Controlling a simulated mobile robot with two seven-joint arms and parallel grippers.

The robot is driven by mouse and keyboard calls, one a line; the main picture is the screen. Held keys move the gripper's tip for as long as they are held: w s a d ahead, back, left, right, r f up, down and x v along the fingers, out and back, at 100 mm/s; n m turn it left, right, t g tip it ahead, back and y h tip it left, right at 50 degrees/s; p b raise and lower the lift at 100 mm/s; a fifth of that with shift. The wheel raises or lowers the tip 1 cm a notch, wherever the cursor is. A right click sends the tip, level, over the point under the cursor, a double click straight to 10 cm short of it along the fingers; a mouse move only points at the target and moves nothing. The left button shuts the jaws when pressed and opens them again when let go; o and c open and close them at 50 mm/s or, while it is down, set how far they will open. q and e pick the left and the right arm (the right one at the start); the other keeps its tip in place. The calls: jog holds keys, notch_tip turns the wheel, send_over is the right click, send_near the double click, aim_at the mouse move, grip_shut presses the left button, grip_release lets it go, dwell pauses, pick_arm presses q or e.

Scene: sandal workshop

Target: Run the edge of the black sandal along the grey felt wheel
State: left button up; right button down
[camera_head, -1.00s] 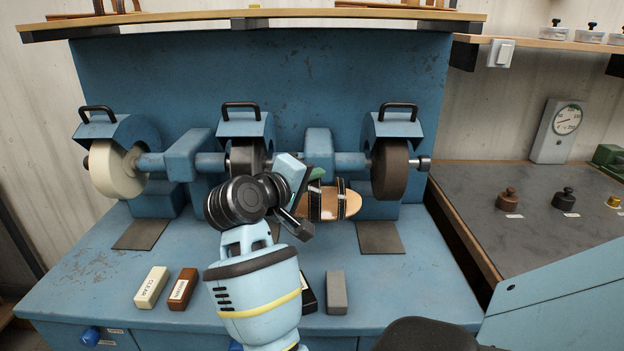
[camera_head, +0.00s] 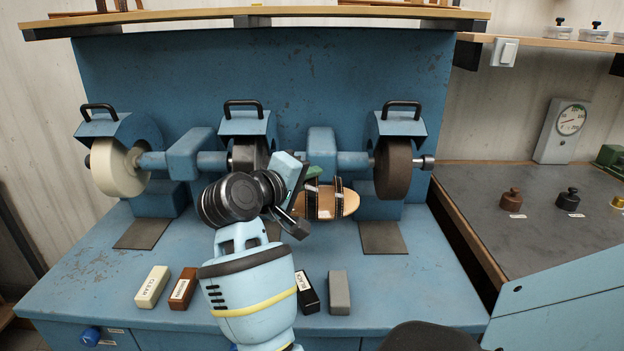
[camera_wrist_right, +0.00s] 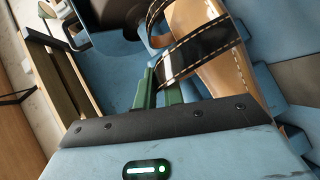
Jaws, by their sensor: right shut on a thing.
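The sandal (camera_head: 347,203) has black straps with pale stitching and a tan footbed. My right gripper (camera_head: 308,182) is shut on it and holds it in front of the machine, between the middle and right wheels. In the right wrist view, the green fingers (camera_wrist_right: 160,88) are beside the strapped sandal (camera_wrist_right: 228,78); the exact grip is partly hidden. The middle wheel (camera_head: 245,157) is dark grey, under a blue hood, and partly hidden behind my arm and gripper. The sandal's toe end points right, with a gap to the right wheel. My left gripper is not in view.
A cream wheel (camera_head: 117,170) is at the left and a dark brown wheel (camera_head: 393,168) at the right. Bars lie on the blue bench front: cream (camera_head: 152,287), brown (camera_head: 183,289), black (camera_head: 307,292) and grey (camera_head: 339,293). A grey-topped side table (camera_head: 470,190) stands right.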

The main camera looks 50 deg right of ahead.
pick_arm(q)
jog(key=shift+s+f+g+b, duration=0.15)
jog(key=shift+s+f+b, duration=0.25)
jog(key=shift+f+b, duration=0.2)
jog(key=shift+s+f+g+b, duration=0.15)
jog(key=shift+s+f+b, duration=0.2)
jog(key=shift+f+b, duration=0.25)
pick_arm(e)
jog(key=shift+w+a+r, duration=0.1)
jog(key=shift+w+a, duration=1.05)
jog(key=shift+w, duration=0.1)
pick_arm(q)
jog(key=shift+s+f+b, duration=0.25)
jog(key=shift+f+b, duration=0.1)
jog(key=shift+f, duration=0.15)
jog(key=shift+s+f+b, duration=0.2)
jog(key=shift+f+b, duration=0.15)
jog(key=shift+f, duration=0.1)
pick_arm(e)
jog(key=shift+w+a, duration=0.9)
jog(key=shift+a, duration=0.1)
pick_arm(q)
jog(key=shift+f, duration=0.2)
pick_arm(e)
jog(key=shift+w+a, duration=0.25)
